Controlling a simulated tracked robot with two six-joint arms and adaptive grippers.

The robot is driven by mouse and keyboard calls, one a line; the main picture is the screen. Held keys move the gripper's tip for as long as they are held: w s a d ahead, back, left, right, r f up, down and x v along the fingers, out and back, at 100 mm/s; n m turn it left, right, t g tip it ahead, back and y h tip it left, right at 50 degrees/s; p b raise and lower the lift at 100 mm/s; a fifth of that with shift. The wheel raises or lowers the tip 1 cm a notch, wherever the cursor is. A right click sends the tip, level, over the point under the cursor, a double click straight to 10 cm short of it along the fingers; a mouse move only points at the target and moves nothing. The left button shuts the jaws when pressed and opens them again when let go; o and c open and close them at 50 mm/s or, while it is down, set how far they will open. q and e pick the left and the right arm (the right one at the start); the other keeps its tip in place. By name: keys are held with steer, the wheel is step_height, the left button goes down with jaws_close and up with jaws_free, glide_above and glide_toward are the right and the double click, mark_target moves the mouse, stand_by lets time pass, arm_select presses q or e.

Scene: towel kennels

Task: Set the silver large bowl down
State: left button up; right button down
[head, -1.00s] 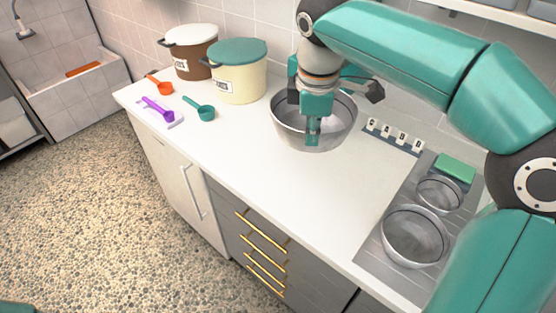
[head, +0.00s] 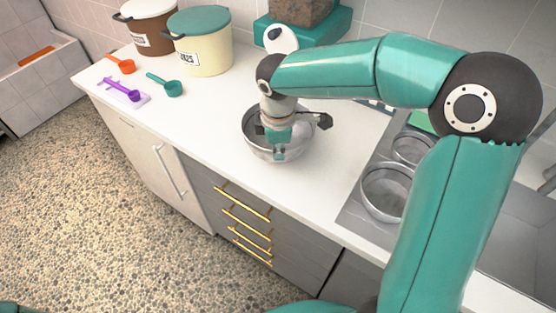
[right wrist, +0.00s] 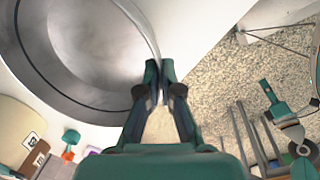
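The silver large bowl (head: 252,125) is upright over the white counter, close to its front edge. I cannot tell whether its base touches the counter. My right gripper (head: 279,152) points down at the bowl's near side. In the right wrist view, the fingers of my right gripper (right wrist: 160,78) are closed about the rim of the large bowl (right wrist: 95,45). My arm hides part of the bowl's interior. My left gripper (right wrist: 271,95) shows small at the right of the right wrist view; its finger state is unclear.
Two smaller metal bowls (head: 380,202) stand on a grey mat at the right, partly behind my arm. The white counter (head: 205,115) is clear left of the large bowl. Scoops (head: 165,86) and lidded containers (head: 205,50) stand farther left. Gold-handled drawers (head: 240,212) are below.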

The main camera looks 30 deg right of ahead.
step_height(320, 180, down, 4)
steer(key=shift+r, duration=0.1)
steer(key=c, duration=1.8)
jaws_free()
steer(key=shift+s, duration=0.1)
steer(key=shift+c, duration=0.2)
steer(key=o, duration=0.5)
steer(key=r, duration=0.4)
steer(key=s+r, duration=0.1)
steer(key=r, duration=0.3)
steer(key=a+r, duration=0.1)
steer(key=r, duration=0.3)
steer(key=shift+s, duration=0.15)
steer(key=shift+f, duration=0.1)
